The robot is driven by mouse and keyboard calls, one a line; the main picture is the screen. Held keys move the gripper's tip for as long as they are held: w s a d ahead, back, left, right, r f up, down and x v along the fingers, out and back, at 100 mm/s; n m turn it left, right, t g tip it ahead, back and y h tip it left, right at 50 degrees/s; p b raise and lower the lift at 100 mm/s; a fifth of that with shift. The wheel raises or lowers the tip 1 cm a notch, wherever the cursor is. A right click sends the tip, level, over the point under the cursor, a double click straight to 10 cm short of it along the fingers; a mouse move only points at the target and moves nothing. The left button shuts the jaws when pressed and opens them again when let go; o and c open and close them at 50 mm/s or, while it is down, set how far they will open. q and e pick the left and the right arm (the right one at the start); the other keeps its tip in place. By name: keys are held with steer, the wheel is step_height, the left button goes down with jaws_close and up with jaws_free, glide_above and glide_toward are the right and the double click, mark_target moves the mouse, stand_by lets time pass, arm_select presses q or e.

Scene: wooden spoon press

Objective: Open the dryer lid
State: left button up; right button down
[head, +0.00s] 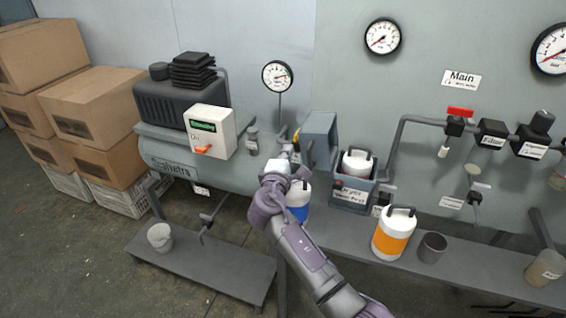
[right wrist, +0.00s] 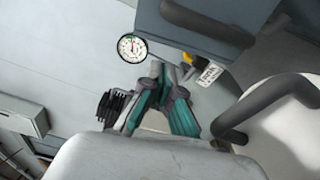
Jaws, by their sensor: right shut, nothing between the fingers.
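The dryer (head: 336,201) is a grey-blue box on the bench, labelled on its front. Its lid (head: 319,135) stands raised at the box's left side, and the box top is open. A white canister (head: 357,163) with a dark handle sits inside. My right gripper (head: 283,163) is left of the raised lid, partly hidden by its own wrist. In the right wrist view its teal fingers (right wrist: 165,103) are shut and empty. The lid's panel (right wrist: 168,35) with a dark bar handle (right wrist: 208,22) shows above them, apart from the fingers. My left gripper is out of view.
A white-and-blue canister (head: 298,203) stands close beside my right wrist. An orange-and-white canister (head: 392,236) and dark cup (head: 432,247) stand on the bench. The compressor tank (head: 180,168) with control box (head: 209,131) is left. Pipes (head: 399,145) run along the wall.

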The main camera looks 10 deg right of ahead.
mark_target(307, 144)
steer(key=s+d+p, duration=0.1)
steer(key=s+d, duration=0.1)
steer(key=s, duration=0.1)
steer(key=shift+d+r+p, duration=0.3)
steer(key=shift+r+p, duration=0.05)
steer(key=shift+r, duration=0.05)
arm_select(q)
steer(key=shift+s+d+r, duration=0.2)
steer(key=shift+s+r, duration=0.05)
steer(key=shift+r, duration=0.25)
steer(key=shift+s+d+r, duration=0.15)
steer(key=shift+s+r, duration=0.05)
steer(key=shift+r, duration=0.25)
arm_select(e)
steer(key=shift+f, duration=0.1)
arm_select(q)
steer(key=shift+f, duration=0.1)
arm_select(e)
steer(key=shift+s+d+r+m+b, duration=0.35)
steer(key=shift+d+m+b, duration=0.1)
steer(key=shift+m+b, duration=0.35)
steer(key=shift+s+d+r, duration=0.1)
steer(key=shift+d+r, duration=0.1)
steer(key=shift+r, duration=0.05)
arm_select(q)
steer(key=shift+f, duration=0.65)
arm_select(e)
steer(key=shift+r, duration=0.1)
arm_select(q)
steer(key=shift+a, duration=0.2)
